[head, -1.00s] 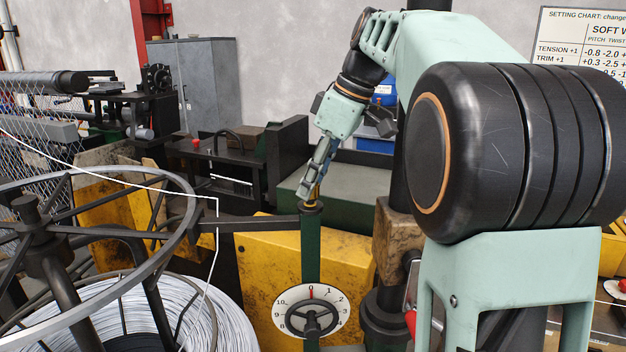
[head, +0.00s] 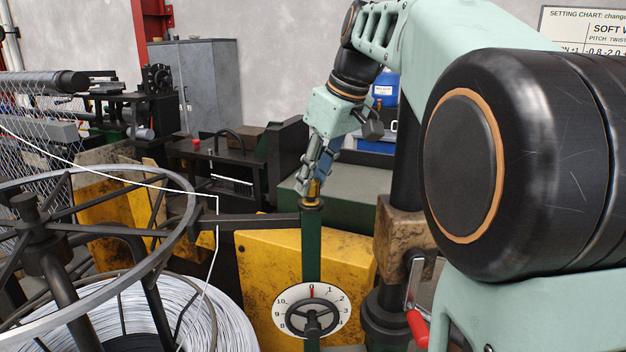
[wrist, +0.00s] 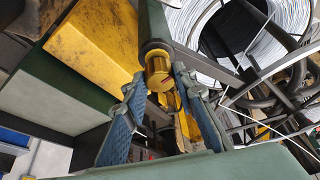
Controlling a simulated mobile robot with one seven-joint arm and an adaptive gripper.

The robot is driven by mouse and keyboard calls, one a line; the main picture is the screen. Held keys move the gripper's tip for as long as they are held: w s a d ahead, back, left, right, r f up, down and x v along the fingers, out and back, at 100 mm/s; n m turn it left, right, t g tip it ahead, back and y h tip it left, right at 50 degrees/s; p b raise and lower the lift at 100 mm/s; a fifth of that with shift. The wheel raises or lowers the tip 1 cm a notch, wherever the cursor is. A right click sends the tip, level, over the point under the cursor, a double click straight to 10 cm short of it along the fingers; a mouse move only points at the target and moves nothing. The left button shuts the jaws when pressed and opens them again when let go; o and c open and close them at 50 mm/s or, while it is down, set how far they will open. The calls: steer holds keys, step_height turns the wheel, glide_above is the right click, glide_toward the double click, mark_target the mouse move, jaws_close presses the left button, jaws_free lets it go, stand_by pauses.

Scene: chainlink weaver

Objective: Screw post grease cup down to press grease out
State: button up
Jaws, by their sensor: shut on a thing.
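The brass grease cup (head: 314,188) sits on top of the dark green post (head: 311,240), above the white numbered dial. My gripper (head: 316,180) reaches down from the upper right with its fingers at the cup. In the wrist view the gold cup (wrist: 157,66) shows between the two blue-padded fingers of my gripper (wrist: 158,82), one on each side of it. The gripper is shut on the cup. The cup's base meets the post end, and part of its sides is hidden by the fingertips.
A dial with a handwheel (head: 312,310) is on the post below. A wire reel (head: 110,220) with a wire coil stands at left, with a thin white wire (head: 217,230) rising near the post. A yellow housing (head: 260,270) is behind; a red-handled crank (head: 416,325) is at right.

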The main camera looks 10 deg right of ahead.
steer(key=shift+a+m+h, duration=0.1)
steer(key=shift+m+h, duration=0.3)
steer(key=shift+m, duration=0.7)
steer(key=o, duration=1.2)
steer(key=shift+t, duration=0.3)
steer(key=shift+c, duration=0.2)
steer(key=v, duration=1.2)
